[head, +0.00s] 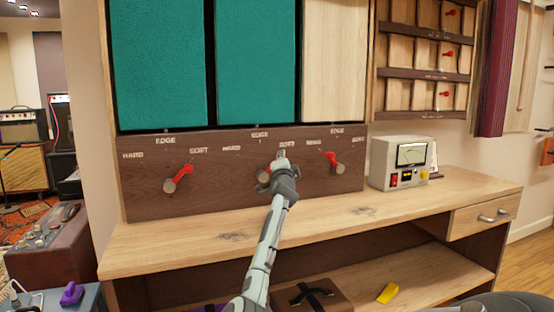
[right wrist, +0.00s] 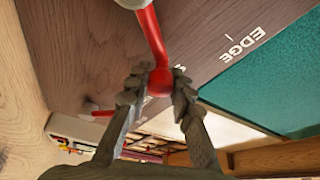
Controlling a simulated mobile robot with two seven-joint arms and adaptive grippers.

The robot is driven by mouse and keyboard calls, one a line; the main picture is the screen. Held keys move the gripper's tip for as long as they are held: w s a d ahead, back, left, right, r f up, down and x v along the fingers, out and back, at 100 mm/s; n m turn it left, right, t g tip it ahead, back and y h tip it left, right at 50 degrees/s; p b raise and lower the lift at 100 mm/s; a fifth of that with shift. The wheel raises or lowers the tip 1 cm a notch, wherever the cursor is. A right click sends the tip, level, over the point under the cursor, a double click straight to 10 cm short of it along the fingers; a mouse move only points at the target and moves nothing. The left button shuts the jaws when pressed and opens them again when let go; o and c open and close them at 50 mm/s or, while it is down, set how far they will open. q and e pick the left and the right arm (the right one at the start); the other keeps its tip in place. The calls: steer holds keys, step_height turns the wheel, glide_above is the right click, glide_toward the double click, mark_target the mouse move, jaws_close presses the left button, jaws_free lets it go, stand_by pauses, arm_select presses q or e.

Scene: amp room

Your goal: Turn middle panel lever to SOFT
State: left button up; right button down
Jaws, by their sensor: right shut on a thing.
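The middle panel lever is red with a round pale hub (head: 264,174); in the head view my right gripper (head: 282,162) covers most of it. In the right wrist view the red lever (right wrist: 153,40) runs down between both fingers, and my right gripper (right wrist: 159,86) is shut around its end. From its hub the lever leans up and to the right, on the SOFT label's (head: 287,145) side. The EDGE label (right wrist: 246,43) is clear of the lever tip. Fingers partly hide lettering near the tip. My left gripper is not in view.
The left lever (head: 179,178) leans up-right toward its SOFT; the right lever (head: 332,161) leans up-left. A white meter box (head: 402,163) stands right of the panel on the wooden bench (head: 340,214). A yellow wedge (head: 388,293) lies on the lower shelf.

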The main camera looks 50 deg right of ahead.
steer(key=shift+s+d+m, duration=0.1)
steer(key=shift+d+m, duration=0.05)
steer(key=shift+m, duration=0.15)
stand_by(0.4)
steer(key=c, duration=1.3)
jaws_free()
steer(key=shift+f, duration=0.1)
steer(key=shift+s+a, duration=0.15)
steer(key=shift+a, duration=0.15)
steer(key=v, duration=1.1)
